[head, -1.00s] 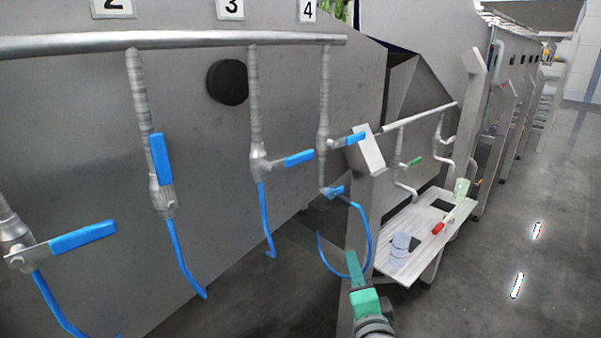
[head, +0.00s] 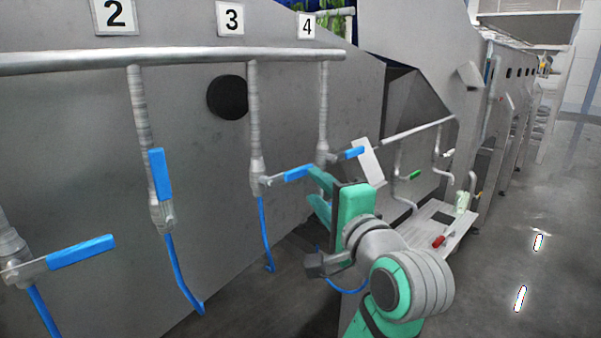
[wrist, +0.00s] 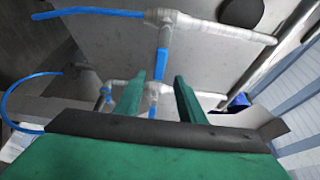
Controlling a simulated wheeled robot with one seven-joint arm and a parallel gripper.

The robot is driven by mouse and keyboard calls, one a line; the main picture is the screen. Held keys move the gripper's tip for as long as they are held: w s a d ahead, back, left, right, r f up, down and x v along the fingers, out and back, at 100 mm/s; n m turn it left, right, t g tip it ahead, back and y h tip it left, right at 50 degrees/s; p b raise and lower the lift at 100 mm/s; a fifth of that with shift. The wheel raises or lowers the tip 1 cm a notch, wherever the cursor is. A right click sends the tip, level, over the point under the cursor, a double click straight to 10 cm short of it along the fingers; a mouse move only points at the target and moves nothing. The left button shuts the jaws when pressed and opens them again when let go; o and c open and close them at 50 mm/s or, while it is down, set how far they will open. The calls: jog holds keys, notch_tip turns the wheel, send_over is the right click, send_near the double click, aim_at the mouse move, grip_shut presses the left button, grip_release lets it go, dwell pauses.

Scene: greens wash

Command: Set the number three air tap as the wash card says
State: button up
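The number three air tap has a blue lever (head: 297,173) under the "3" plate (head: 230,18). The lever sticks out to the right, roughly crosswise to its upright pipe (head: 255,120), and a blue hose hangs below. My gripper (head: 316,190) is at the lever's free end, fingers open. In the wrist view, the blue lever (wrist: 162,65) points between the two open fingertips (wrist: 158,80). I cannot tell whether they touch it. No readable wash card is in view. A blank pale panel (head: 367,162) stands behind my gripper.
Tap four's lever (head: 352,152) sticks out to the right just beyond my gripper. Another crosswise lever (head: 80,252) is at lower left. A shelf with a red-handled item (head: 438,241) stands behind my arm. The floor at right is clear.

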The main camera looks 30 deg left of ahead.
aim_at(302, 173)
jog(key=x, duration=0.9)
jog(key=shift+w+a, duration=0.25)
grip_shut()
